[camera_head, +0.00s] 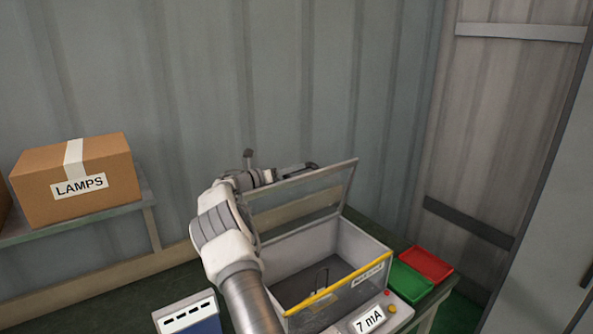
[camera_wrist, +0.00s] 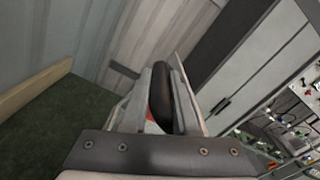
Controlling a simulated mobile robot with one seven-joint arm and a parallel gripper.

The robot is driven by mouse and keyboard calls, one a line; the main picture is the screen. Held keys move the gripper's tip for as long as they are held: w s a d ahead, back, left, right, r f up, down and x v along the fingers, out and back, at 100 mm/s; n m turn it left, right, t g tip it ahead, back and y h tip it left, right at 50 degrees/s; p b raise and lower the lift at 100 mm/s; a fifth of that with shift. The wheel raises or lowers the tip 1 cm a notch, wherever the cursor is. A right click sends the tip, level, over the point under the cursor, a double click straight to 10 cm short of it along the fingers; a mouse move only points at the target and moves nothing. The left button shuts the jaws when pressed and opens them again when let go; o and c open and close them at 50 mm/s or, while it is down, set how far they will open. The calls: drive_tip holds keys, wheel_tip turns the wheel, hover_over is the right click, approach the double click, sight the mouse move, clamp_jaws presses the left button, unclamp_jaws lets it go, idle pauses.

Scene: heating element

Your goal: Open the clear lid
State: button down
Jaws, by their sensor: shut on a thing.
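The clear lid (camera_head: 349,182) stands raised, nearly upright, at the back edge of the grey box (camera_head: 365,246) in the head view. The box is open at the top, with a yellow strip along its front edge and a thin wire-like part inside. My gripper (camera_head: 298,169) is at the lid's upper edge, shut on the black handle (camera_head: 312,166). In the wrist view, my gripper's fingers (camera_wrist: 161,100) flank the dark handle (camera_wrist: 161,88). My arm hides the left part of the lid and box.
A green tray (camera_head: 410,281) and a red tray (camera_head: 426,263) lie right of the box. A display reading 7 mA (camera_head: 369,319) is in front. A LAMPS carton (camera_head: 75,200) sits on a shelf at left. The corrugated wall is close behind the lid.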

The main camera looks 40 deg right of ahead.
drive_tip(key=shift+w+a+f, duration=0.1)
drive_tip(key=shift+w+f, duration=0.05)
drive_tip(key=shift+f, duration=0.25)
drive_tip(key=c, duration=0.7)
unclamp_jaws()
drive_tip(key=shift+w, duration=0.15)
drive_tip(key=shift+r, duration=0.15)
drive_tip(key=a+b, duration=0.1)
drive_tip(key=a, duration=0.4)
drive_tip(key=w+a+b, duration=0.1)
drive_tip(key=a, duration=0.5)
drive_tip(key=a+b, duration=0.2)
drive_tip(key=a, duration=0.4)
drive_tip(key=shift+w+a, duration=0.15)
drive_tip(key=shift+w, duration=0.15)
